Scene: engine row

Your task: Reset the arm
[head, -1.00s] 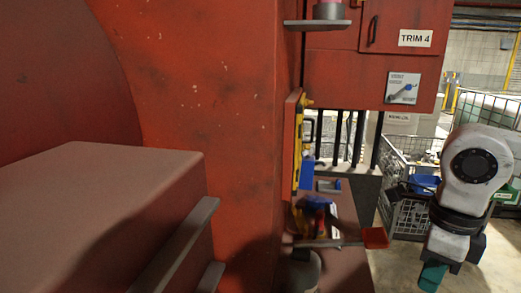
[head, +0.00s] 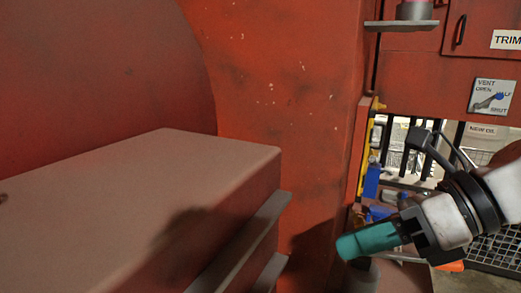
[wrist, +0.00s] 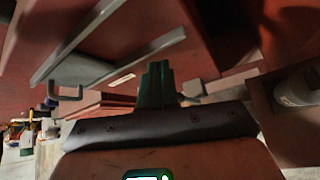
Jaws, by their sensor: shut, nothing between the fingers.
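My arm reaches in from the right of the head view. My gripper (head: 345,247), with teal fingers, points left in front of the red machine housing (head: 300,100). Its fingers are together and hold nothing. The gripper also shows in the wrist view (wrist: 157,66), where the green fingers stand side by side in the middle. No contact with the housing can be made out.
A large red block with a flat top (head: 130,200) and grey rails (head: 245,240) lies left of the gripper. A red cabinet with a vent switch plate (head: 492,97) stands at the upper right. A wire cage (head: 495,250) shows behind the arm.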

